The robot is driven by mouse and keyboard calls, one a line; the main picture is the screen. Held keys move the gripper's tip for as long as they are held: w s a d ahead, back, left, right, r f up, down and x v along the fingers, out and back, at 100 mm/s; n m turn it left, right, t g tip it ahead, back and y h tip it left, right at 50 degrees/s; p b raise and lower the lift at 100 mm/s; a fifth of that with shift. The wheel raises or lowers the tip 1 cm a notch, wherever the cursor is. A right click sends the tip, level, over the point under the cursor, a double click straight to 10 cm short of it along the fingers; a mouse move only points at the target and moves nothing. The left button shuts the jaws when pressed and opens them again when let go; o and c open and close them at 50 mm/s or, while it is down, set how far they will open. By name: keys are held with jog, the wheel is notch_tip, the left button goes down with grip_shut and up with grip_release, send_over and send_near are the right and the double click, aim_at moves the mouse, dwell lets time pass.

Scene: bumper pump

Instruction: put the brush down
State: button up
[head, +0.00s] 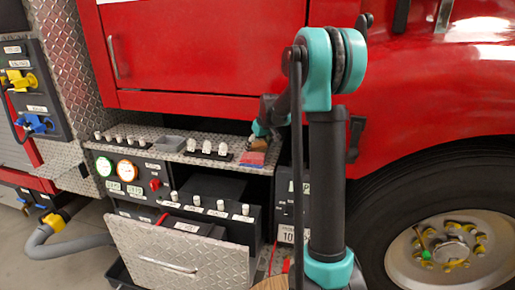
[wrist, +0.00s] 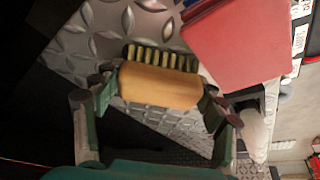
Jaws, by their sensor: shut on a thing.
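The brush has a tan wooden block (wrist: 158,87) and a row of pale bristles (wrist: 162,58). In the wrist view my gripper (wrist: 160,92) has one finger at each end of the block and is shut on it. In the head view the brush (head: 259,142) is a small brown shape below my gripper (head: 258,130), over the right end of the diamond-plate shelf (head: 165,132). The bristles point to the metal plate; I cannot tell whether they touch it.
A red pad with a blue edge (head: 252,159) lies beside the brush; the red face is large in the wrist view (wrist: 238,42). White-capped fittings (head: 207,147) and a grey tray (head: 172,144) are left on the shelf. An open drawer (head: 180,255) juts out below. A red panel stands behind.

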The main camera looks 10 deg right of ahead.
jog(key=shift+f, duration=0.1)
jog(key=o, duration=0.8)
jog(key=shift+o, duration=0.2)
jog(key=v, duration=1.2)
jog(key=s+f+m, duration=0.1)
jog(key=s+f, duration=0.5)
jog(key=s, duration=0.5)
jog(key=s+d+f+m+h, duration=0.1)
jog(key=s+f+m, duration=0.1)
jog(key=s+f, duration=0.5)
jog(key=s+d+f+m, duration=0.1)
jog(key=s+f, duration=0.6)
jog(key=s, duration=0.9)
jog(key=shift+s+m+h, duration=0.3)
jog(key=shift+s+h, duration=0.1)
jog(key=shift+d, duration=0.15)
